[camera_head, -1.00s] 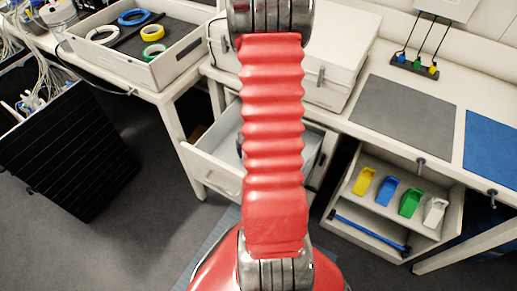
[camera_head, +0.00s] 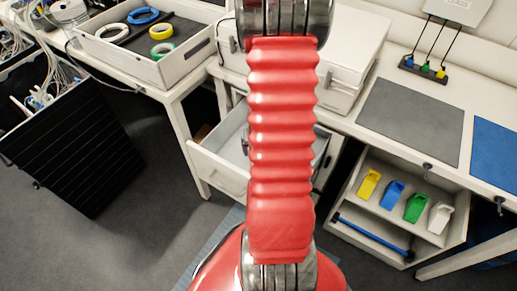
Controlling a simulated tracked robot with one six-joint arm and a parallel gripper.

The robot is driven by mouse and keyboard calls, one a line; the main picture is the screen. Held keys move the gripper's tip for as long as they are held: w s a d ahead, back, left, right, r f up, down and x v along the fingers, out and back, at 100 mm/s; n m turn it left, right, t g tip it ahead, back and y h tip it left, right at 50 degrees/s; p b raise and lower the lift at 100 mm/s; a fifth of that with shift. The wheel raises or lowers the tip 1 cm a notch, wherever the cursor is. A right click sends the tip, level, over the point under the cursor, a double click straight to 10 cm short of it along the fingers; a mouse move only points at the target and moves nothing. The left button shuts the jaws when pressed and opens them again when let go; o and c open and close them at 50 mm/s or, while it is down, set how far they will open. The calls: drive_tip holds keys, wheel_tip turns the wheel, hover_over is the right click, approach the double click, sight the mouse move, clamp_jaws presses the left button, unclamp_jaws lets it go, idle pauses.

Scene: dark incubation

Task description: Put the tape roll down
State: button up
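Several ring-shaped rolls lie in a white tray (camera_head: 182,68) on the bench at upper left. My red arm rises through the middle and leaves the picture at the top. My gripper is out of view, so whether it holds anything does not show.
An open white drawer (camera_head: 218,172) juts out below the bench, partly behind my arm. A white case (camera_head: 345,60) stands on the bench, beside a grey mat (camera_head: 410,118) and a blue mat (camera_head: 497,150). A black slatted panel (camera_head: 75,150) stands left.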

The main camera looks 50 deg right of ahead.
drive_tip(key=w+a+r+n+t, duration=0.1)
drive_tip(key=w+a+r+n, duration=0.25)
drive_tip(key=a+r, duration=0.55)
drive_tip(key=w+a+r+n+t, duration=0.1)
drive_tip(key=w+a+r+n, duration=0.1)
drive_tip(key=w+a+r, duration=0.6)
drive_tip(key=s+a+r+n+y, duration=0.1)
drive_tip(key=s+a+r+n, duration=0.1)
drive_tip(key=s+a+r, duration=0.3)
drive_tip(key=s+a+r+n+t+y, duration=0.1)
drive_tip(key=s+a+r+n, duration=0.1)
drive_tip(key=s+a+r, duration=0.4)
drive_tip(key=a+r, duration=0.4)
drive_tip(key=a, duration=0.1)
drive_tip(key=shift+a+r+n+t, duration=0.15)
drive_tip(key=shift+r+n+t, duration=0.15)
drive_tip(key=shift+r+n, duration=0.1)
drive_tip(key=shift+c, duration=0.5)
